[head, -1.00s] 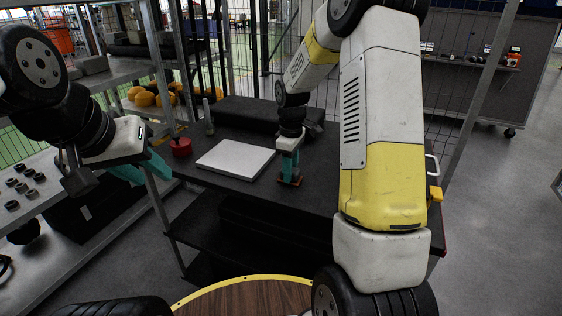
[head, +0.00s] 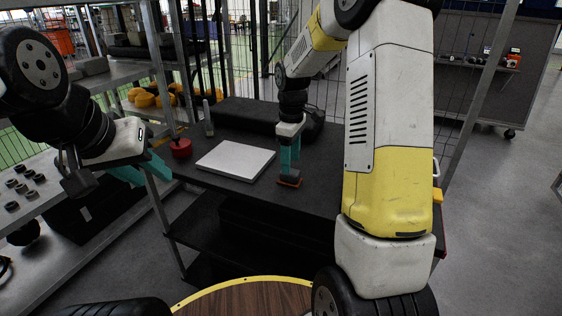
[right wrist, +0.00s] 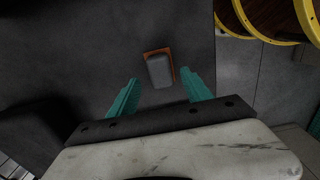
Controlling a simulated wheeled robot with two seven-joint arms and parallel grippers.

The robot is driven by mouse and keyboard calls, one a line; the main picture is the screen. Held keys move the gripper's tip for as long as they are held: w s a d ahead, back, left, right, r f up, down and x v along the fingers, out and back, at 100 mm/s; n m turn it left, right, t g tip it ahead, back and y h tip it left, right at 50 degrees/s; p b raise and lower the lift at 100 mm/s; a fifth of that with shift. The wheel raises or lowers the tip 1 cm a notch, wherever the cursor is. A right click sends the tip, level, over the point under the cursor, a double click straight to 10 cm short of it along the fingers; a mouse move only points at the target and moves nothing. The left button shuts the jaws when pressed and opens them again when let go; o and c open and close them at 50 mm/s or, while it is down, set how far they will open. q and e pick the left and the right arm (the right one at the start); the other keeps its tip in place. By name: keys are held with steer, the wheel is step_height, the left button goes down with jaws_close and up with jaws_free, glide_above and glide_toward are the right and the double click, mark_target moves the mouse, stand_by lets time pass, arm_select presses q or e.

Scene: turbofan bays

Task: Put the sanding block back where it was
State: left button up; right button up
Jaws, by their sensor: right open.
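The sanding block (head: 289,182), grey on an orange base, lies on the dark cart top (head: 316,190), right of a white plate. In the right wrist view the block (right wrist: 159,70) lies beyond and between the fingertips, with a gap on both sides. My right gripper (head: 290,168) is open and empty just above the block; its teal fingers also show in the right wrist view (right wrist: 159,80). My left gripper (head: 146,176) is at the left near the shelf, its teal fingers apart and nothing seen between them.
The white plate (head: 235,159) lies on the cart top left of the block. A long black case (head: 250,116) lies along the back. The cart top in front of the block is clear.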

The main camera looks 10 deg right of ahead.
steer(key=s+r+m+t, duration=0.1)
steer(key=s+r+m, duration=0.1)
steer(key=s+r, duration=0.45)
steer(key=s+r+m+t, duration=0.15)
steer(key=s+r, duration=0.25)
steer(key=r, duration=0.5)
steer(key=s+a+m+t+y, duration=0.2)
steer(key=s+m, duration=0.5)
steer(key=s, duration=0.6)
steer(key=shift+s+a+t, duration=0.15)
steer(key=shift+s+t, duration=0.25)
steer(key=shift+t, duration=0.45)
steer(key=shift+r, duration=0.15)
